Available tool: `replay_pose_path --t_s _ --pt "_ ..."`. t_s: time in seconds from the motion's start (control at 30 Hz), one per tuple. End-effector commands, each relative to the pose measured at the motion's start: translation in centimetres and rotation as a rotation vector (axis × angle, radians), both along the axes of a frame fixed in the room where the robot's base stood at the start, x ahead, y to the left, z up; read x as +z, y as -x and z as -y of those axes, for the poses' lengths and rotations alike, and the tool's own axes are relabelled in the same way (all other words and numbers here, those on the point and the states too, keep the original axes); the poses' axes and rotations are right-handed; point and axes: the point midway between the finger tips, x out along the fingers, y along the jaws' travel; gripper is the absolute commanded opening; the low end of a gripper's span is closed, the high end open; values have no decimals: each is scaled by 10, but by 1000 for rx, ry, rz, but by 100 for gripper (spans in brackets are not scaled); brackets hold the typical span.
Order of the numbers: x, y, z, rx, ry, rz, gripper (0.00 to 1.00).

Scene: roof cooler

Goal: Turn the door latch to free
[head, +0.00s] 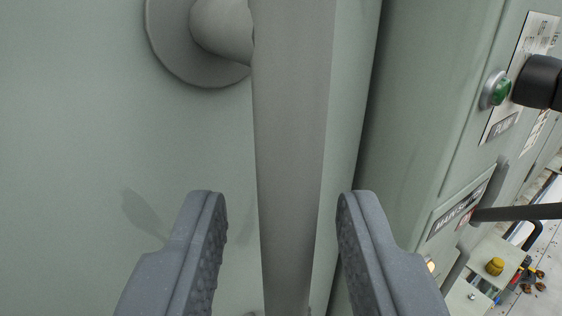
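The door latch is a long flat grey handle (292,150) that hangs down from a round grey hub (205,40) on the pale green door (80,150). The handle runs nearly straight down the middle of the head view, and its lower end is cut off by the frame. My gripper (281,210) is open, with one dark grey finger on each side of the handle. Whether a fingertip touches the door cannot be told.
Right of the door edge stands a green control panel (470,130) with a green button (497,90), a black knob (540,82) and a dark rod lever (520,212). Lower right, a yellow knob (495,266) and small coloured items lie beyond it. The door surface left is bare.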

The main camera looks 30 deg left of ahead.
Motion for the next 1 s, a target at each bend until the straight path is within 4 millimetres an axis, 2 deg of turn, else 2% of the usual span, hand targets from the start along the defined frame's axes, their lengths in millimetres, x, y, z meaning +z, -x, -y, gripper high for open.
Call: replay_pose_path --t_s 0.2,0.53,0.63,0.67,0.73,0.77,0.83,1.0 --pt "0 -11 -6 -1 -1 -1 33" --pt "0 -12 -7 -2 0 -1 33" --pt "0 -12 -7 -2 0 -1 5" --pt "0 -12 -7 -2 0 -1 0" --pt "0 -12 -7 -2 0 -1 0" --pt "0 -12 8 -5 -3 -3 0" --pt "-1 -12 -1 -2 -1 -3 0" --pt "0 -16 -5 -5 -8 -20 0"
